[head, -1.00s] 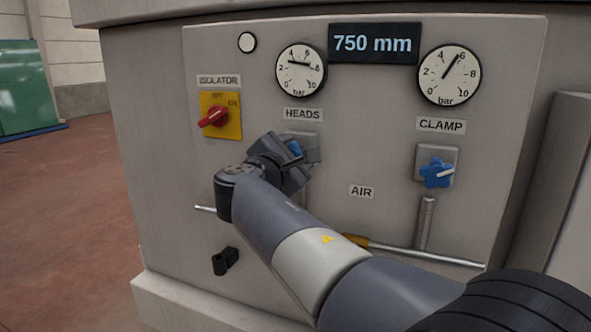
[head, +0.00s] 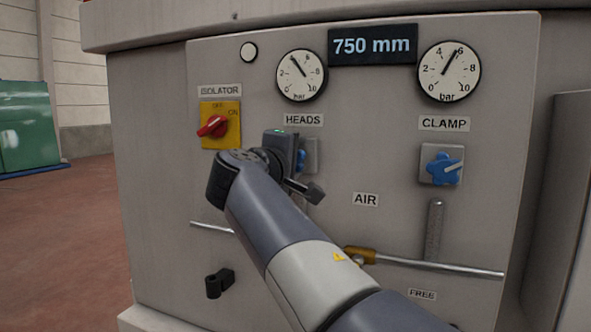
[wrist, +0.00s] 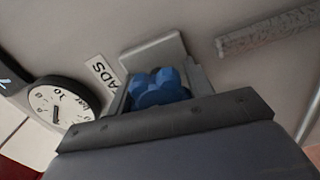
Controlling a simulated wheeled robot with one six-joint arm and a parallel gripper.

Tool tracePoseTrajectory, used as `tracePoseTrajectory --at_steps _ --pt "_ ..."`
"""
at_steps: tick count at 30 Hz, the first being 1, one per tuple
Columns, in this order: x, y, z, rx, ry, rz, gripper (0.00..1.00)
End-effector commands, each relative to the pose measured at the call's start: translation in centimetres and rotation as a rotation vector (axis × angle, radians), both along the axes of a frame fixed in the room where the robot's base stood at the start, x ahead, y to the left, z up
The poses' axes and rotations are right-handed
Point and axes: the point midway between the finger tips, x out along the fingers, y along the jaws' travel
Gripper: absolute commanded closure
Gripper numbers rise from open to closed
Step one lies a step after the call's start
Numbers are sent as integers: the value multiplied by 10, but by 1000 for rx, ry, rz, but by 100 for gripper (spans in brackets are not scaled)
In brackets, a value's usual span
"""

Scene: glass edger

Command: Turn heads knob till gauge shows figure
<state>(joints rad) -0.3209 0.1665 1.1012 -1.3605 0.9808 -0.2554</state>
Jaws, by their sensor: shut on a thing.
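The heads knob (wrist: 157,87) is blue and lobed, on a grey square mount. The heads gauge (head: 302,75) is a round white dial in bar above the knob. Its needle points up and left, at about 4. The gauge also shows, tilted, in the wrist view (wrist: 62,105).
The clamp gauge (head: 449,71) and blue clamp knob (head: 442,166) are at right. A red isolator switch (head: 212,126) on a yellow plate is at left. A display (head: 373,45) reads 750 mm.

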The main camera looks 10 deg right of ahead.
Motion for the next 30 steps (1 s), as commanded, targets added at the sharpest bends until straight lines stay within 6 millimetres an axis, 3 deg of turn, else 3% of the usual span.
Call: tracePoseTrajectory --at_steps 9,26,27,30 --pt "0 0 -2 102 -72 -2 74" --pt "0 0 -1 123 -86 -2 74" --pt "0 0 -1 123 -86 -2 48" --pt "0 0 -1 123 -86 -2 39"
